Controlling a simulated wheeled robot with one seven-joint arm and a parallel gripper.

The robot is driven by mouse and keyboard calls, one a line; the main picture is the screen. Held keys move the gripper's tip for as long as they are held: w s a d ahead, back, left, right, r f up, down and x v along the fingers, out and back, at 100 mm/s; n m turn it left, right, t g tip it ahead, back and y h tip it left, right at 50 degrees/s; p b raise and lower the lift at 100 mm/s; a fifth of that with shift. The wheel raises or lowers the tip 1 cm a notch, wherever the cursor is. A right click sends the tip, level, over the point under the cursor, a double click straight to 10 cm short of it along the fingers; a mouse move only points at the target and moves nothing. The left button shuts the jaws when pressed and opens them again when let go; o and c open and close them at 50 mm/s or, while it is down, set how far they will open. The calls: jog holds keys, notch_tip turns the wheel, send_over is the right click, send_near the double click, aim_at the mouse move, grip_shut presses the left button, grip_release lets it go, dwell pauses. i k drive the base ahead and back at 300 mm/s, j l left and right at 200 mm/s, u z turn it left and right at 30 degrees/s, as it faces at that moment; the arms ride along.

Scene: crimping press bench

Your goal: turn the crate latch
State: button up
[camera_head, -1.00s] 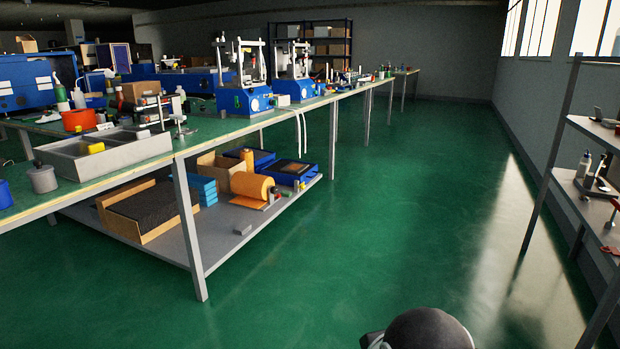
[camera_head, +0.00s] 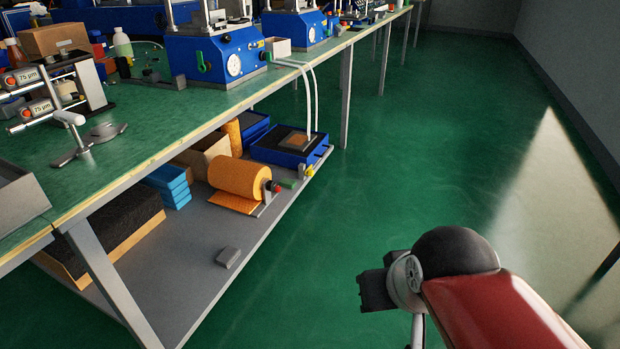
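No crate latch can be clearly made out. A blue crate (camera_head: 283,148) with a tan panel on top sits at the far end of the lower shelf, under the bench. Another blue crate-like box (camera_head: 252,126) is partly hidden behind it. Small red, green and yellow parts (camera_head: 290,183) lie near the front edge of the blue crate; I cannot tell whether one is a latch. My arm shows at the lower right, out over the open floor and apart from the shelf. I cannot see its gripper fingers.
The lower shelf (camera_head: 215,280) also holds an orange roll (camera_head: 240,178), blue blocks (camera_head: 170,186) and a dark foam-filled box (camera_head: 115,228). A bench leg (camera_head: 112,285) stands at its near end. Blue presses (camera_head: 215,60) stand on the bench. The green floor (camera_head: 450,150) at right is clear.

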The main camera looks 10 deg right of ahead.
aim_at(310, 172)
jog(key=i+u, duration=0.2)
jog(key=u, duration=0.2)
jog(key=i+l+u, duration=0.6)
jog(key=l+u, duration=0.15)
jog(key=l, duration=0.25)
jog(key=i+l, duration=0.15)
jog(key=l, duration=0.25)
jog(key=i+l, duration=0.2)
jog(key=l, duration=0.15)
jog(key=i+l+u, duration=0.1)
jog(key=l, duration=0.3)
jog(key=i+l, duration=0.2)
jog(key=l, duration=0.15)
jog(key=i+l, duration=0.15)
jog(key=l, duration=0.25)
jog(key=u, duration=0.05)
